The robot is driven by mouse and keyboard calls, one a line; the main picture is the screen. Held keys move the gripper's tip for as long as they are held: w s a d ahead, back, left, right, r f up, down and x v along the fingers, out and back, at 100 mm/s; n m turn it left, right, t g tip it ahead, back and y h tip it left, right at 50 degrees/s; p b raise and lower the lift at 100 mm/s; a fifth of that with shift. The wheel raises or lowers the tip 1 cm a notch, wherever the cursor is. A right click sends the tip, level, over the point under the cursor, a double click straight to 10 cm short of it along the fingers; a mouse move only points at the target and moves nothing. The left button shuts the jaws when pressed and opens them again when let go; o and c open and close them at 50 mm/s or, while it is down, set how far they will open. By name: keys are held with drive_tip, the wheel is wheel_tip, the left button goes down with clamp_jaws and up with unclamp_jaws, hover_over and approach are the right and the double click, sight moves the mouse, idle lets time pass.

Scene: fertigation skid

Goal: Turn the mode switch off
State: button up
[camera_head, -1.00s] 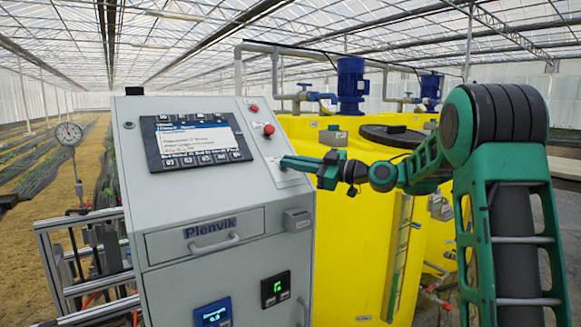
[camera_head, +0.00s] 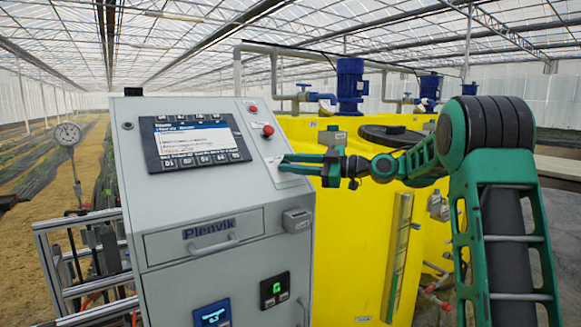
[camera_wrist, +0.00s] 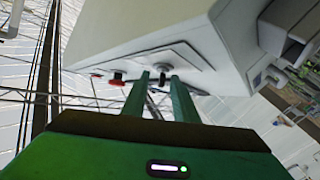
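The mode switch (camera_wrist: 162,67) shows in the wrist view as a small round grey fitting on a pale plate, between my fingertips. Its handle is mostly hidden, so its setting cannot be read. In the head view my gripper covers the switch at the right edge of the grey cabinet's sloped panel (camera_head: 190,200). My gripper (camera_head: 284,164) comes in from the right with its tips at the panel. In the wrist view the two green fingers of my gripper (camera_wrist: 160,80) stand apart, one on each side of the switch. Whether they touch it, I cannot tell.
A red button (camera_head: 268,130) sits above the switch on the panel, with a smaller red one above it. A lit screen (camera_head: 195,142) is to the left. A drawer handle (camera_head: 213,244) and a grey box (camera_head: 297,220) stick out below. Yellow tanks (camera_head: 350,235) stand close on the right.

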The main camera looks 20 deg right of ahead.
drive_tip(key=shift+s+r, duration=0.1)
drive_tip(key=v, duration=1)
drive_tip(key=shift+d, duration=0.25)
idle(0.3)
drive_tip(key=shift+s, duration=0.1)
idle(0.4)
